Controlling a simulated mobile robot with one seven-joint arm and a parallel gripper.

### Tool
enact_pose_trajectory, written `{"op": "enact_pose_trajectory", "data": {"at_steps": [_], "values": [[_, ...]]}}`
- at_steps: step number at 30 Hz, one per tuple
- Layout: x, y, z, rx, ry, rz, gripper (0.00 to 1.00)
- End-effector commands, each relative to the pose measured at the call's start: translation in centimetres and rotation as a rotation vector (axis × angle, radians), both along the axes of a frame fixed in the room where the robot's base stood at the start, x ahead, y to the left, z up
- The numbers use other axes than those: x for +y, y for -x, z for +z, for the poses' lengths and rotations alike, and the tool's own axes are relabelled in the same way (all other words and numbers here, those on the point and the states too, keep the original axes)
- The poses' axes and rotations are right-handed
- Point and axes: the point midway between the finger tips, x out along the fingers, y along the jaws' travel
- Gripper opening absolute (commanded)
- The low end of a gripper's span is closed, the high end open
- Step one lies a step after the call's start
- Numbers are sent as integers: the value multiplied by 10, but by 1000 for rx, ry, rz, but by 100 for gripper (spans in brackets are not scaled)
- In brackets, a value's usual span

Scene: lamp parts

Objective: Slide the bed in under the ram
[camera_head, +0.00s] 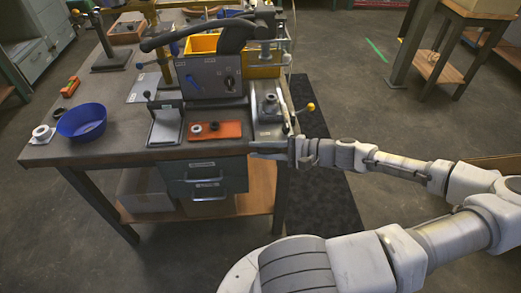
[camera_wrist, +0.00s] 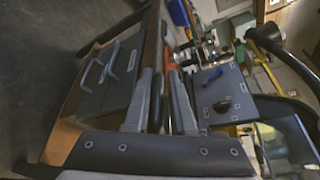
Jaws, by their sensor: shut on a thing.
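The bed (camera_head: 268,131) is a pale grey plate at the right front of the workbench, with a dark round part (camera_head: 270,104) standing on it. The ram (camera_head: 265,52) appears as a metal upright piece behind and above the bed, beside the black lever; its lower end is hard to make out. My gripper (camera_head: 257,149) is at the bench's front edge, just below the bed's near end. In the wrist view its fingers (camera_wrist: 162,74) are close together around something narrow. The gripped piece is mostly hidden, probably the bed's front.
A grey control panel (camera_head: 215,77), an orange tray (camera_head: 215,131) and a grey stand (camera_head: 165,125) are left of the bed. A blue bowl (camera_head: 82,122) sits far left. Drawers (camera_head: 207,184) are below the bench edge. A yellow-knobbed lever (camera_head: 309,107) rises right of the bed.

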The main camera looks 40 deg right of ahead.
Motion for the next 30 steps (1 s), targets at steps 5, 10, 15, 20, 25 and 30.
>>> {"op": "enact_pose_trajectory", "data": {"at_steps": [5, 10, 15, 20, 25, 30], "values": [[-4, -7, -5, 11, -1, 6, 0], [-17, -26, -5, 11, 2, 4, 0], [-22, -33, -7, 12, 2, -1, 0], [-22, -33, -7, 12, 3, -2, 0], [-23, -33, -7, 12, 1, -4, 41], [-22, -33, -5, 9, 1, -1, 46]]}}
